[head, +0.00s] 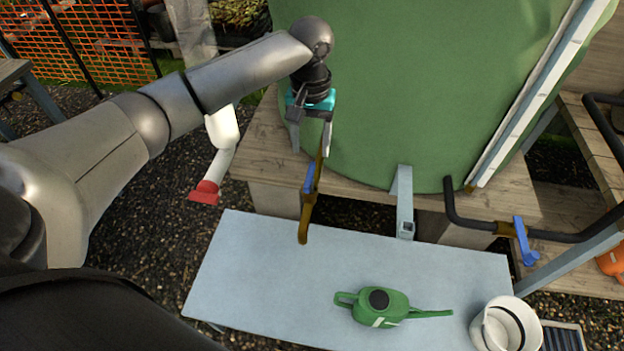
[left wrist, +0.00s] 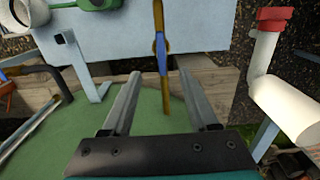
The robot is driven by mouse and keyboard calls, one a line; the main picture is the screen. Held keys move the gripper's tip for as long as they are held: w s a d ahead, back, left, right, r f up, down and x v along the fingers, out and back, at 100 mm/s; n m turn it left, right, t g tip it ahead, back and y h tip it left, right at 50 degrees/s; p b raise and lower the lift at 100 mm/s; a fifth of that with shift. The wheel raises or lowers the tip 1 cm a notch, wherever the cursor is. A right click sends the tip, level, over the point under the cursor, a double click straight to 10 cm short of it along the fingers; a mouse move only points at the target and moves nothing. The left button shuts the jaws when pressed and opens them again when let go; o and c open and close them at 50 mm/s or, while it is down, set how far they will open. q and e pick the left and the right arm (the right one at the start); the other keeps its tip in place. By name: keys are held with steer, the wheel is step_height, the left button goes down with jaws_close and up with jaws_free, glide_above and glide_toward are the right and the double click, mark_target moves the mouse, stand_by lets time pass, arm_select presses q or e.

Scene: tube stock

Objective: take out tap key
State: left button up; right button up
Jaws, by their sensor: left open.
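A brass tap (head: 305,222) comes out from the green tank and its spout hangs down over the pale table. A blue piece (head: 309,178), perhaps the tap key, sits on the tap. The blue piece also shows in the left wrist view (left wrist: 162,55). My left gripper (head: 312,142) is open and empty, close to the tank wall and just above the blue piece. In the left wrist view the brass stem (left wrist: 166,104) lies between the two spread fingers (left wrist: 160,78); I cannot tell whether they touch it. My right gripper is out of view.
The green tank (head: 420,90) stands on a wooden platform (head: 262,150). A pale table (head: 270,270) holds a green watering can (head: 385,305). A white pot (head: 505,325) is at lower right. A white pipe with a red end (head: 222,130) is left. Another blue-handled tap (head: 524,240) is right.

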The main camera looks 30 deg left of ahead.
mark_target(310, 174)
arm_select(q)
step_height(310, 174, down, 5)
steer(key=shift+f+b, duration=0.15)
steer(key=shift+b, duration=0.4)
step_height(310, 174, down, 5)
steer(key=shift+s+a+b, duration=0.1)
steer(key=shift+s+b, duration=0.05)
steer(key=shift+b, duration=0.75)
steer(key=shift+f, duration=0.2)
steer(key=shift+c, duration=0.2)
steer(key=c, duration=0.7)
jaws_close()
